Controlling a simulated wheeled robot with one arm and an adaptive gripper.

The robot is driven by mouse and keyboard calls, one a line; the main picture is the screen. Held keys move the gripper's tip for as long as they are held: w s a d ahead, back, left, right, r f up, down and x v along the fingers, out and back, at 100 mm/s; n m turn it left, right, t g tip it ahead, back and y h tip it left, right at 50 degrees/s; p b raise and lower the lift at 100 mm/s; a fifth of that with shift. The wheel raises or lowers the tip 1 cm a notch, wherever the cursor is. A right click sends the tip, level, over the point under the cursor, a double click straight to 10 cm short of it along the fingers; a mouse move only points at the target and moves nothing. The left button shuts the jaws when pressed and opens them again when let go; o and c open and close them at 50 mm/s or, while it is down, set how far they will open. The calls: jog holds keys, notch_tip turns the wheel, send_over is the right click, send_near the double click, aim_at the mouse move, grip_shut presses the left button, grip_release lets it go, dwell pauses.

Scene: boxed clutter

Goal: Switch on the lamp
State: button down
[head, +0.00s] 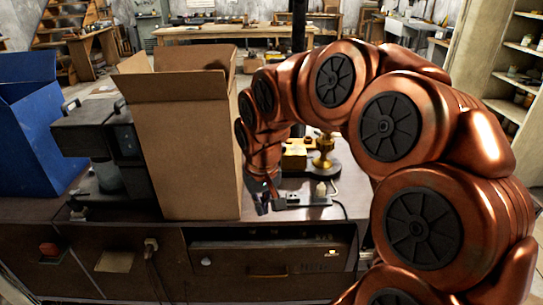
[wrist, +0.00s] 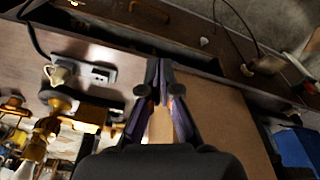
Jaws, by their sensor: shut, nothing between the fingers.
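My gripper (head: 263,204) points down over the front of the counter, just right of the open cardboard box. Its dark fingers are together and empty; they also show in the wrist view (wrist: 159,95). A dark socket strip (head: 292,201) with a pale plug (head: 320,189) lies to the right of my gripper. The strip shows left of the fingers in the wrist view (wrist: 96,73), with the plug (wrist: 60,74). A brass device (head: 324,158) on a dark base stands behind the strip, partly hidden by my arm. I cannot tell whether it is the lamp.
The tall cardboard box (head: 186,150) stands close left of my gripper. A dark machine (head: 96,138) and a blue box (head: 34,125) are farther left.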

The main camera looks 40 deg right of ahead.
jog(key=s+a+f+g, duration=0.1)
jog(key=s+a, duration=0.2)
jog(key=s, duration=0.4)
jog(key=s+a+f+n+g, duration=0.1)
jog(key=s+a+f, duration=0.1)
jog(key=s+a, duration=0.2)
jog(key=s+a+f+n+g, duration=0.1)
jog(key=s+a, duration=0.3)
jog(key=s, duration=0.7)
jog(key=shift+a+f+g+y, duration=0.2)
jog(key=shift+f+g+y, duration=0.1)
jog(key=shift+g, duration=0.2)
